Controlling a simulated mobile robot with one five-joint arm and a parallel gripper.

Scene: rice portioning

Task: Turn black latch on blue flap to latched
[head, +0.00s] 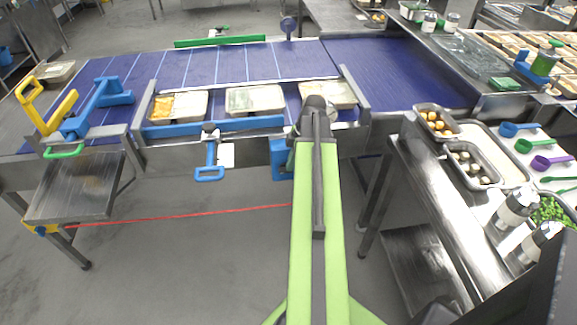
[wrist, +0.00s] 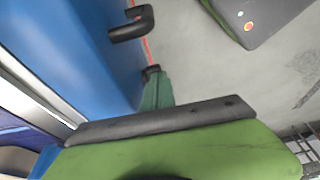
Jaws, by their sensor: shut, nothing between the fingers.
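The blue flap (head: 281,158) hangs below the front edge of the conveyor in the head view, partly hidden by my arm. In the wrist view the blue flap (wrist: 75,45) fills the upper left. The black latch (wrist: 131,24) is a bent, hook-shaped piece at the flap's right edge. My gripper (wrist: 151,73) is shut and empty, its dark tip beside the flap's edge, below the latch in the picture with a visible gap between them. In the head view my arm hides the gripper and the latch. How far the latch is turned is unclear.
Several food trays (head: 255,99) sit on the blue conveyor (head: 225,66). A blue handle (head: 209,172) juts out left of the flap. A red line (head: 180,217) runs low toward the flap. A steel side table (head: 400,150) stands right. Floor in front is clear.

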